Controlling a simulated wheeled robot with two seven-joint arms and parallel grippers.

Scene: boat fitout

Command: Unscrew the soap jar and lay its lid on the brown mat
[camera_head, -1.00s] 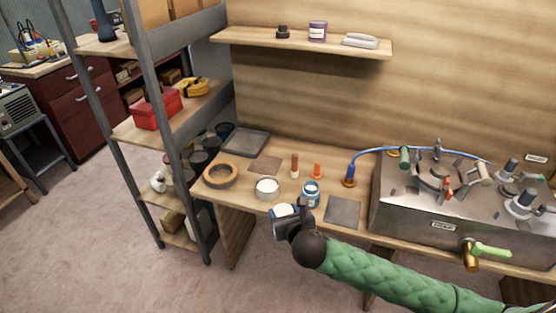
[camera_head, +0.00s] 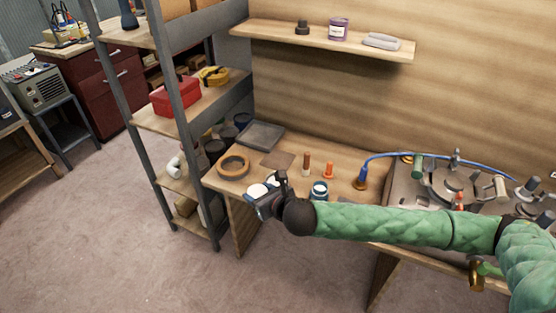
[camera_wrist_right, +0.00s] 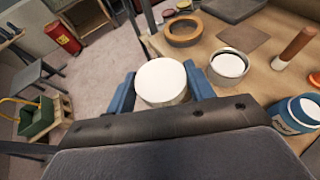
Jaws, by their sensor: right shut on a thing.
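My right gripper (camera_head: 270,199) is shut on a round white lid (camera_head: 257,191), held level off the table's front edge. In the right wrist view the lid (camera_wrist_right: 162,82) sits between the two blue fingers (camera_wrist_right: 160,90). The blue jar with a pale label (camera_head: 319,191), which looks like the soap jar, stands upright on the table, apart from the lid; it also shows in the right wrist view (camera_wrist_right: 297,116). Its top looks open and white. The brown mat (camera_head: 278,159) lies flat and bare farther back, also in the right wrist view (camera_wrist_right: 229,40). My left gripper is not in view.
A white tin (camera_wrist_right: 228,66) stands between the lid and the mat. A tan ring (camera_head: 233,167) lies left of the mat, a dark tray (camera_head: 261,135) behind. A brown peg (camera_head: 306,164) and orange piece (camera_head: 328,171) stand right of it. A metal shelf post (camera_head: 191,130) rises at left.

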